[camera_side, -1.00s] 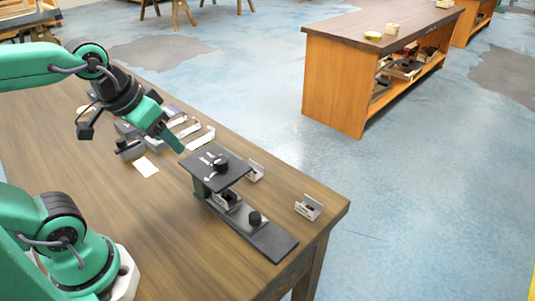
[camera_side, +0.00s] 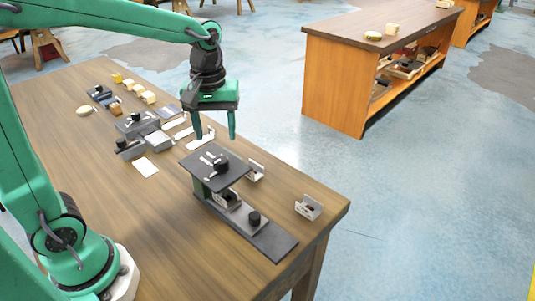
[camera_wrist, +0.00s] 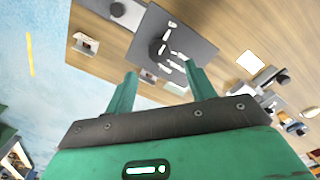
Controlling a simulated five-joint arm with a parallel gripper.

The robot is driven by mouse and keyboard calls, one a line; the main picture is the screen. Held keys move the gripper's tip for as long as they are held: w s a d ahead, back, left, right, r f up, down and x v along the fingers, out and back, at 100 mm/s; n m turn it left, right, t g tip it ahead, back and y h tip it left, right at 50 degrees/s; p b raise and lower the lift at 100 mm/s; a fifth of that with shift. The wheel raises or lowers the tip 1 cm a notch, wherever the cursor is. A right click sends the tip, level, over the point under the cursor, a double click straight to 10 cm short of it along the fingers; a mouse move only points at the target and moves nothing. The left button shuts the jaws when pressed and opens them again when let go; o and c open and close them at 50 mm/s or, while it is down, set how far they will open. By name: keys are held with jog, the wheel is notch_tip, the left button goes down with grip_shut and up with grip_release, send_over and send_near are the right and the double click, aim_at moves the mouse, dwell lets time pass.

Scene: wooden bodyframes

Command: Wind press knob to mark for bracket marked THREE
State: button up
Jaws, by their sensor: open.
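The press (camera_side: 234,176) stands near the table's right corner, with a dark top plate bearing white marks. A black knob (camera_side: 220,165) sits on that plate; it also shows in the wrist view (camera_wrist: 157,48). A second black knob (camera_side: 254,218) stands on the press's dark base. A pale bracket (camera_side: 228,199) sits under the top plate, partly hidden. Two loose brackets lie beside the press, one behind it (camera_side: 256,171) and one near the table edge (camera_side: 308,207). My gripper (camera_side: 215,137) is open and empty, pointing down above the press's far side. No lettering is readable.
Flat grey parts (camera_side: 146,134), a white card (camera_side: 145,167) and several small wooden blocks (camera_side: 148,97) lie left of the press. The table (camera_side: 180,230) is clear in front. Another bench (camera_side: 340,80) stands apart behind.

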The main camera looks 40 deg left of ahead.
aim_at(220, 159)
jog(key=shift+w+f, duration=0.1)
jog(key=shift+w, duration=0.05)
jog(key=shift+f, duration=0.1)
jog(key=shift+f, duration=3.85)
jog(key=c, duration=1)
